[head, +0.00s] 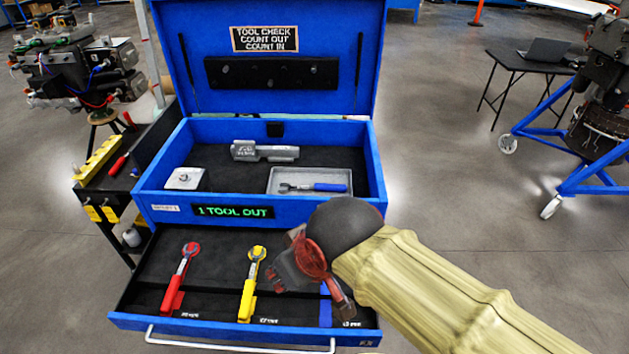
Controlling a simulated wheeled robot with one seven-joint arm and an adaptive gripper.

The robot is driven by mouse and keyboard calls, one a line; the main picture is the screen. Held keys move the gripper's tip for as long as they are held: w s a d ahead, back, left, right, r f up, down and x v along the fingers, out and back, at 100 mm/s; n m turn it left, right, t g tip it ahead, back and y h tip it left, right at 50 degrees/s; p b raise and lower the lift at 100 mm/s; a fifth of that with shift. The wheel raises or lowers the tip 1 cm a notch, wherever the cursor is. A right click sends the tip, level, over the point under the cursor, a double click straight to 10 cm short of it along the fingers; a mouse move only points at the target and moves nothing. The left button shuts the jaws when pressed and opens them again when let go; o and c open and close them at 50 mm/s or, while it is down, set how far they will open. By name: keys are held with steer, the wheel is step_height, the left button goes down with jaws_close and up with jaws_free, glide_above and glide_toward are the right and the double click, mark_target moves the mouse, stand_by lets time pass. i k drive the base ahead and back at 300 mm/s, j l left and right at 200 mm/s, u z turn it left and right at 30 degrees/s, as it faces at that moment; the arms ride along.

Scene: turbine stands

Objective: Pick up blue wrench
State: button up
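A wrench with a blue handle (328,187) and a metal head lies in a shallow grey tray (312,173) in the blue toolbox's upper compartment. A blue piece (325,306) also shows in the right slot of the open drawer, partly hidden by my gripper; I cannot tell whether it is a wrench or a holder. My gripper (312,292) is over the drawer's right part, in front of and below the tray. Its fingers look spread apart, with nothing clearly between them.
A red wrench (181,272) and a yellow wrench (251,280) lie in the drawer, left of my gripper. The blue toolbox (155,196) has its lid up and a "1 TOOL OUT" display. A grey metal part (264,152) lies behind the tray.

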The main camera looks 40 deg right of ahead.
mark_target(324, 187)
steer(key=l+u, duration=0.2)
steer(key=l, duration=0.25)
steer(key=k+l+u, duration=0.15)
steer(key=l, duration=0.25)
steer(key=l+u, duration=0.2)
steer(key=l, duration=0.25)
steer(key=l+u, duration=0.4)
steer(key=l, duration=1.5)
steer(key=i+l, duration=0.1)
steer(key=l, duration=0.3)
steer(key=i+l, duration=0.1)
steer(key=l, duration=0.25)
